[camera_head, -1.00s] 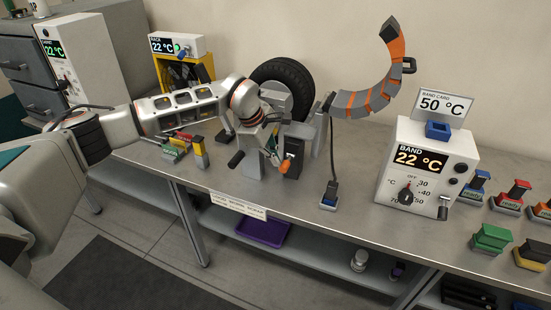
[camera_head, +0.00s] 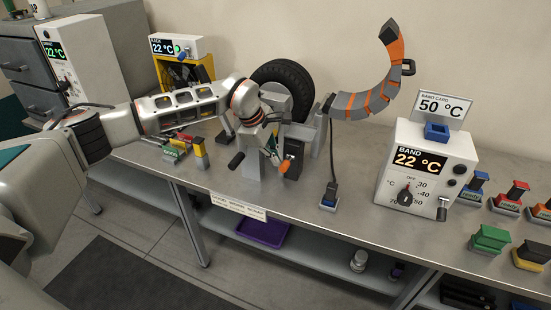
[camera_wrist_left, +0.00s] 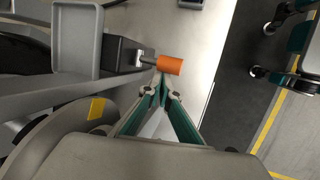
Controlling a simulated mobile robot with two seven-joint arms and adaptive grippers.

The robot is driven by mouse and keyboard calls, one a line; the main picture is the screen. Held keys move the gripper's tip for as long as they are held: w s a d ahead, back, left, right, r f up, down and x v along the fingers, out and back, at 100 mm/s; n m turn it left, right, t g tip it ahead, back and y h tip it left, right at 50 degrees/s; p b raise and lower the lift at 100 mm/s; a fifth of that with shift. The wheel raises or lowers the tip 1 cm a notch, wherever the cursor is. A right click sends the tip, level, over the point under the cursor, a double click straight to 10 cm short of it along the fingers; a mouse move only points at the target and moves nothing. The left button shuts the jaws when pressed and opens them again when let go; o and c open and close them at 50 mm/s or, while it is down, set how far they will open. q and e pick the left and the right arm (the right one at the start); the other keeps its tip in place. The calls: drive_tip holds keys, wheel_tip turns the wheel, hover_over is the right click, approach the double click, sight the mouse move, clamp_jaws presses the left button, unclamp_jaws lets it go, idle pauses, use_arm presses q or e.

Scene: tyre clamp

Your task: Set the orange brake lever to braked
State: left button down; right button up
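The orange brake lever (camera_head: 284,167) shows as an orange knob at the front of a black box (camera_head: 294,158) on the clamp stand, below the tyre. In the left wrist view the orange knob (camera_wrist_left: 170,65) sits on a short metal stem coming out of the dark box (camera_wrist_left: 125,56). My left gripper (camera_head: 272,158) is right beside the knob. In the left wrist view its teal fingers (camera_wrist_left: 163,83) meet at the tips, shut with nothing between them, close against the knob's near side. I cannot tell whether they touch it. My right gripper is not in view.
A black tyre (camera_head: 283,78) stands behind the stand, with an orange and grey segmented band (camera_head: 365,102) open to its right. A black handle (camera_head: 236,160) sticks out left. The band heater box (camera_head: 425,165) stands right on the bench.

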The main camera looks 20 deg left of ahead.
use_arm(q)
drive_tip(key=shift+w+d+r+p, duration=0.25)
drive_tip(key=shift+r+p, duration=0.1)
drive_tip(key=shift+r, duration=0.15)
idle(1.1)
drive_tip(key=shift+r, duration=0.15)
idle(1.0)
drive_tip(key=shift+r+p, duration=0.65)
drive_tip(key=v, duration=1.2)
drive_tip(key=shift+a, duration=0.25)
drive_tip(key=shift+f, duration=0.15)
